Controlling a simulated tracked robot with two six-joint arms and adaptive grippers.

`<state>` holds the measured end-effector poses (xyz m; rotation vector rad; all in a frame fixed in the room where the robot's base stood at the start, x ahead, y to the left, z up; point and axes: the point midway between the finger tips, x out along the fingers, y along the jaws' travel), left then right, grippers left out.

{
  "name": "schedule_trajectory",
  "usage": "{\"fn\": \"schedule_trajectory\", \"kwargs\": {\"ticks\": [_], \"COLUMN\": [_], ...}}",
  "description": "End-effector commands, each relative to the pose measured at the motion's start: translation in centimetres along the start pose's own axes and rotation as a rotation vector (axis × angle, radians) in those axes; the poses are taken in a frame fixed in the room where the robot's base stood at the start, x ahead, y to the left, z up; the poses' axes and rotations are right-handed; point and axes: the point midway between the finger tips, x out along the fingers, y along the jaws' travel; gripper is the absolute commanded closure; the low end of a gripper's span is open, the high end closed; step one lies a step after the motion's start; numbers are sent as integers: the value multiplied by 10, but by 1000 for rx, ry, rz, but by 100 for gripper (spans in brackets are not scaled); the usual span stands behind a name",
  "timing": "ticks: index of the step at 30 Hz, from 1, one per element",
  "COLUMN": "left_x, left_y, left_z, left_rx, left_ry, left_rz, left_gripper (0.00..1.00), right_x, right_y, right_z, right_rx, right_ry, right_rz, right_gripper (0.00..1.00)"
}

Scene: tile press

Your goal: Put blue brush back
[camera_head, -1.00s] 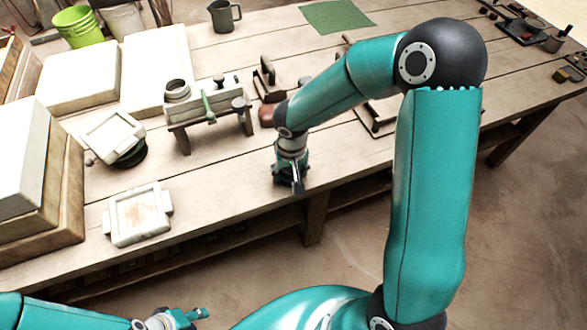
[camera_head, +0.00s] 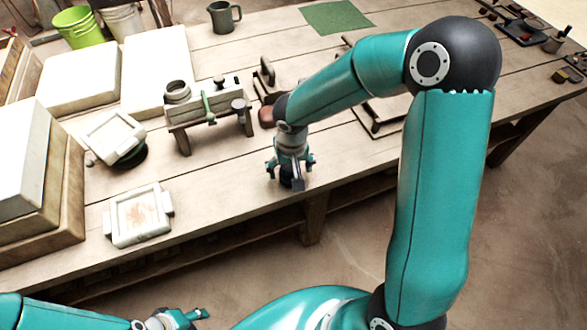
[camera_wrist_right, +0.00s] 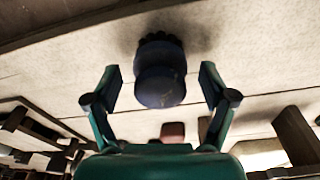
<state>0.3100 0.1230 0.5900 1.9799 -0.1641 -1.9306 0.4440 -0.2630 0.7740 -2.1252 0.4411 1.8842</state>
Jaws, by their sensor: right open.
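The blue brush (camera_wrist_right: 160,82) shows in the right wrist view as a dark blue rounded body with dark tufts at its far end, over the pale tabletop. My right gripper (camera_wrist_right: 160,92) is open, with one finger on each side of the brush and visible gaps between. In the head view my right gripper (camera_head: 290,174) is low over the table's front edge; a dark blue part (camera_head: 285,183) shows between its fingers, mostly hidden. My left gripper (camera_head: 190,317) is at the bottom edge, away from the table, and its opening is unclear.
A small stand (camera_head: 188,113) with a round collar and a green-handled tool is left of my right gripper. A white framed tile mould (camera_head: 118,232) lies nearer the left. Stacked plaster blocks (camera_head: 25,160) fill the left end. A green mat (camera_head: 338,15) lies at the back.

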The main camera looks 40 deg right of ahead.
Motion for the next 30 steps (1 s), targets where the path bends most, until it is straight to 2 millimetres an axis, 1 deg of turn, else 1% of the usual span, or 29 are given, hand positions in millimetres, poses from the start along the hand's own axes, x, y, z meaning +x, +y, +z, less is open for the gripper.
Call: {"fn": "schedule_trajectory", "kwargs": {"ticks": [1,9,12,15,20,30], "left_x": [-2,-7,-8,-9,-9,-9], "left_y": [1,3,3,3,3,3], "left_z": [0,0,0,0,0,0], "left_rx": [0,0,0,0,0,0], "left_ry": [0,0,0,0,0,0], "left_rz": [0,0,0,0,0,0], "left_gripper": [60,60,60,60,60,60], "right_x": [-12,-67,-82,-93,-100,-100], "right_y": [0,0,0,0,0,1], "right_z": [-1,-1,-1,0,0,0], "right_rx": [1,0,1,0,1,1], "right_ry": [5,6,3,2,0,-1], "right_rz": [-3,-3,-2,-2,-1,-1], "right_gripper": [17,17,17,17,17,17]}}
